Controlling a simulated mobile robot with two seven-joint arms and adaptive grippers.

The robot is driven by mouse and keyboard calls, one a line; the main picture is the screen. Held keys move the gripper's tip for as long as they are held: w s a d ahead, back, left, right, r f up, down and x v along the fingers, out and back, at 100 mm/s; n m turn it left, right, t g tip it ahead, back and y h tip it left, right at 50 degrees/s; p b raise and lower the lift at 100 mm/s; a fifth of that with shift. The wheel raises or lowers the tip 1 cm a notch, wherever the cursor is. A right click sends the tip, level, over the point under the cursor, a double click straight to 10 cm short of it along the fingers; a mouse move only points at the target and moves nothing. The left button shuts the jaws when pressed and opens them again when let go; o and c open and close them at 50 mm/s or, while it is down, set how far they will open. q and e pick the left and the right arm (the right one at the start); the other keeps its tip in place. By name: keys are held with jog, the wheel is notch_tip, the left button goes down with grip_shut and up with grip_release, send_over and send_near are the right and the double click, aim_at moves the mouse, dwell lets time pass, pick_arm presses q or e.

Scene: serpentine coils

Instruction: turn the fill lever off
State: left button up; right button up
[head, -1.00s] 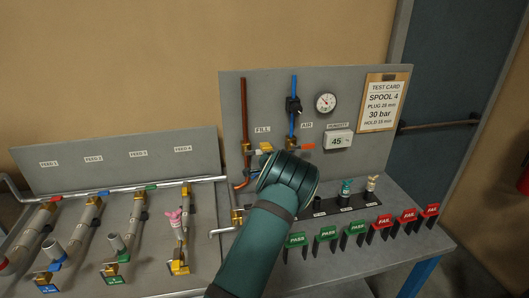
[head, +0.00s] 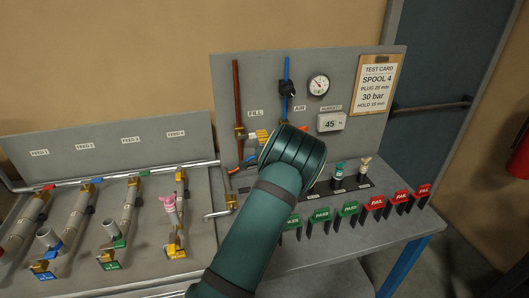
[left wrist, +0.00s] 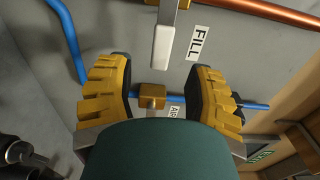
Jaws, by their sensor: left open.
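The fill lever (head: 251,136) is a pale handle at the brass valve on the copper pipe, below the FILL label. In the left wrist view, the lever's white handle (left wrist: 162,46) sticks out beside the FILL label (left wrist: 196,43). My left gripper (left wrist: 160,72) is open with nothing held. Its two yellow-padded fingers stand apart, with the handle's end centred between and just beyond the tips; I see no contact. In the head view my wrist hides most of this gripper. My right gripper is not in view.
The blue air pipe (head: 286,75) with its black fitting and a red lever (head: 304,128) are just right of the fill valve. A gauge (head: 318,85) and humidity display (head: 330,122) sit further right. Green PASS and red FAIL tags (head: 374,203) line the bench front.

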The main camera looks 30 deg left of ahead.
pick_arm(q)
jog(key=v, duration=0.6)
jog(key=shift+s+d, duration=0.2)
jog(key=shift+s, duration=0.1)
